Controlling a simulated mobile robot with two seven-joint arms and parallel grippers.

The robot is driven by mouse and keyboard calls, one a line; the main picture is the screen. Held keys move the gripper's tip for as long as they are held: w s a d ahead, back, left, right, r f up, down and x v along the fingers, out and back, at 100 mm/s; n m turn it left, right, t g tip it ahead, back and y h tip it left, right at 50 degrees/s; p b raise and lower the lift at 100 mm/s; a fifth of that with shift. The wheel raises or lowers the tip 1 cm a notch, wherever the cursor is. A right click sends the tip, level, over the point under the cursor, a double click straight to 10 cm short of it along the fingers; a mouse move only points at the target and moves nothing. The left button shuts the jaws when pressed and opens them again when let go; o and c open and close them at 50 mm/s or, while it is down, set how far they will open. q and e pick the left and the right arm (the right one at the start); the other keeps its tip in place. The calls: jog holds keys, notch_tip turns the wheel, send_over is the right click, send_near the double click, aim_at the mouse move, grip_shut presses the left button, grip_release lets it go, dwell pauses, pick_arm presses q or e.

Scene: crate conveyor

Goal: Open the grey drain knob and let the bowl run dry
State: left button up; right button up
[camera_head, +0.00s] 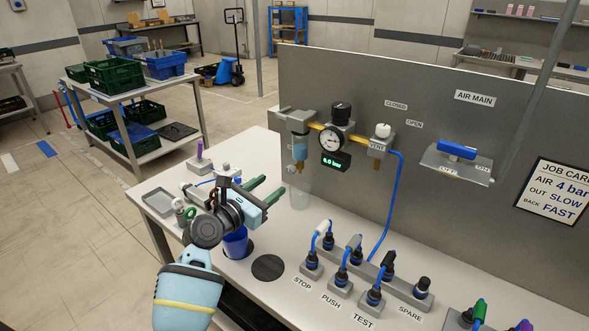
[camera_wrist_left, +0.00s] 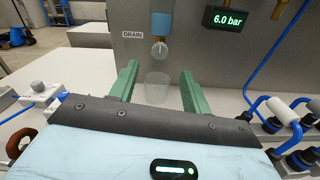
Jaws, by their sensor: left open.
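The grey drain knob (camera_wrist_left: 159,50) hangs under the blue filter bowl (camera_wrist_left: 161,24) in the left wrist view, with a DRAIN label (camera_wrist_left: 132,35) to its left. In the head view the bowl (camera_head: 300,148) hangs below the grey filter head on the panel. A clear cup (camera_head: 300,195) stands on the bench below it; it also shows in the left wrist view (camera_wrist_left: 157,88). My left gripper (camera_head: 274,186) is open and empty, its green fingers pointing towards the panel, lower than the knob and apart from it. The liquid level in the bowl cannot be told. My right gripper is not in view.
A gauge (camera_head: 332,143) and a 6.0 bar display (camera_head: 335,160) sit right of the bowl. Blue-hosed couplings (camera_head: 343,273) stand on the bench to the right.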

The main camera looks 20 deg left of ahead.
aim_at(289, 171)
pick_arm(q)
jog(key=b+x, duration=0.1)
jog(key=x, duration=0.5)
jog(key=shift+w+d, duration=0.1)
jog(key=shift+w, duration=0.3)
jog(key=shift+w+r, duration=0.1)
jog(key=shift+w, duration=0.05)
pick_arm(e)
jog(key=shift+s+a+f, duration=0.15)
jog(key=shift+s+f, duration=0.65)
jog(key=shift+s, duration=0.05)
pick_arm(q)
jog(key=c, duration=1)
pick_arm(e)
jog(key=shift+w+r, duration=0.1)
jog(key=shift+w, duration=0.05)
